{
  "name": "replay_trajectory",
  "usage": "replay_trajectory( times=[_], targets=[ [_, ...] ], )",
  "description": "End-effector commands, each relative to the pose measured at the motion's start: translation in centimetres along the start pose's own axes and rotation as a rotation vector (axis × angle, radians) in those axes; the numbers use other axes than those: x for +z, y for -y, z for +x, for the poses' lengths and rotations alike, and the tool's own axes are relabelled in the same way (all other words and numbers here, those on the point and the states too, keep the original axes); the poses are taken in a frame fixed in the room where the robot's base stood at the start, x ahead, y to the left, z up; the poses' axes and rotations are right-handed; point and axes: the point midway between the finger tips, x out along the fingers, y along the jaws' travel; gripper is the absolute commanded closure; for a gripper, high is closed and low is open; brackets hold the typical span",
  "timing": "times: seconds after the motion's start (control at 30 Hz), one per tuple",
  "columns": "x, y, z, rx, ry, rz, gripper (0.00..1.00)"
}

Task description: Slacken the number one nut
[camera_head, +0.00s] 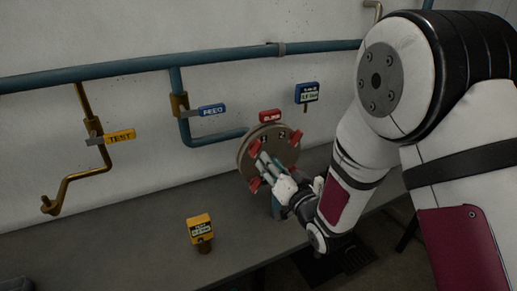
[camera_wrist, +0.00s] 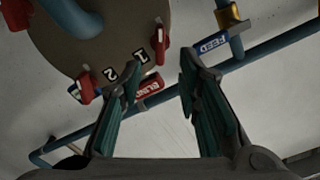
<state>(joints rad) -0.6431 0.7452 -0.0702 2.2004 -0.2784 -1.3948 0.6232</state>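A round brown flange (camera_head: 246,163) with red wing nuts sits at the end of the pipework. In the wrist view the flange (camera_wrist: 75,45) fills the upper left. The number one nut (camera_wrist: 160,40), red, is beside the white "1" mark; it also shows at the flange's upper left in the head view (camera_head: 255,147). The number two nut (camera_wrist: 85,90) is beside the "2" mark, and at upper right in the head view (camera_head: 296,137). My gripper (camera_wrist: 159,60) is open and empty, its teal-padded fingers apart. Nut one shows just beyond the fingertips, nearer the left finger; contact is not visible.
A red tag (camera_head: 270,116) is above the flange. A blue FEED tag (camera_head: 212,110) and yellow TEST tag (camera_head: 121,136) mark valves on the left. A blue-topped tag (camera_head: 307,93) is on the wall. A yellow tag block (camera_head: 200,228) stands on the grey bench (camera_head: 120,240), mostly clear.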

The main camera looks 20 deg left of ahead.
Motion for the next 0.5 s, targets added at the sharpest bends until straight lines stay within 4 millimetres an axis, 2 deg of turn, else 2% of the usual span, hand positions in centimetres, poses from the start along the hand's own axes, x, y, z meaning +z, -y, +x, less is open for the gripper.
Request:
replay_trajectory(
  times=[0.1,0.3,0.5],
  targets=[
    [0.0,0.1,2.5,-0.001,-0.002,-0.002,0.69],
    [0.0,0.1,6.0,-0.001,0.000,-0.002,0.69],
    [0.0,0.0,8.2,0.001,-0.001,0.000,0.69]
  ],
)
